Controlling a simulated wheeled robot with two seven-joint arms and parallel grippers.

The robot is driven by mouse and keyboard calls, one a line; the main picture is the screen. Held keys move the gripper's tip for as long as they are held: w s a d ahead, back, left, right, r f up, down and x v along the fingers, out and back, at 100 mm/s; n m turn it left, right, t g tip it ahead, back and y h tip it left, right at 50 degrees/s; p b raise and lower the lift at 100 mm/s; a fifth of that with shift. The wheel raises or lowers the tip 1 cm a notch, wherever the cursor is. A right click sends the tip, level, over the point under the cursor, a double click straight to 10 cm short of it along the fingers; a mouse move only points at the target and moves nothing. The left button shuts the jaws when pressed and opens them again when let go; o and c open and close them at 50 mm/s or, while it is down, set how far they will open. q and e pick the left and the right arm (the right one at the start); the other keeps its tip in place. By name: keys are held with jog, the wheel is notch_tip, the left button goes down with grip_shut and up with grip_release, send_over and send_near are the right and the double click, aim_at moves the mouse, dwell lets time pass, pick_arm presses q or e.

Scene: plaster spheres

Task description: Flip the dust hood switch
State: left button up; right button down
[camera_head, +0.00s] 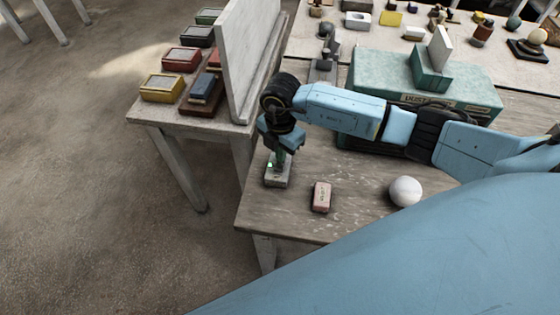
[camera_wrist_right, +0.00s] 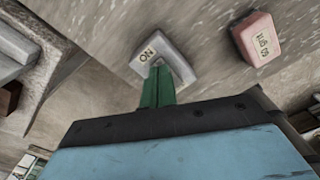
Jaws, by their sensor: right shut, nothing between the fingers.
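The switch box (camera_head: 276,181) is a small grey block on the wooden table near its left edge. A small green light glows at its left side in the head view. In the right wrist view the switch box (camera_wrist_right: 178,56) shows an "ON" label. My right gripper (camera_head: 279,160) points down over the box, shut and empty. Its green fingers (camera_wrist_right: 158,88) cover part of the box's top, so the switch lever is hidden; I cannot tell whether they touch it. The teal dust hood (camera_head: 375,72) stands behind my right arm, its label partly covered. My left gripper is not in view.
A pink "60 grit" block (camera_head: 321,197) and a white plaster sphere (camera_head: 405,191) lie right of the switch box. A side table (camera_head: 150,113) with coloured boxes and an upright white panel (camera_head: 246,60) stand to the left. The table's front left is clear.

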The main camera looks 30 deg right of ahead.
notch_tip(320, 180, up, 7)
jog(key=p, duration=0.5)
jog(key=shift+f, duration=0.15)
jog(key=shift+s+f, duration=0.1)
dwell(0.3)
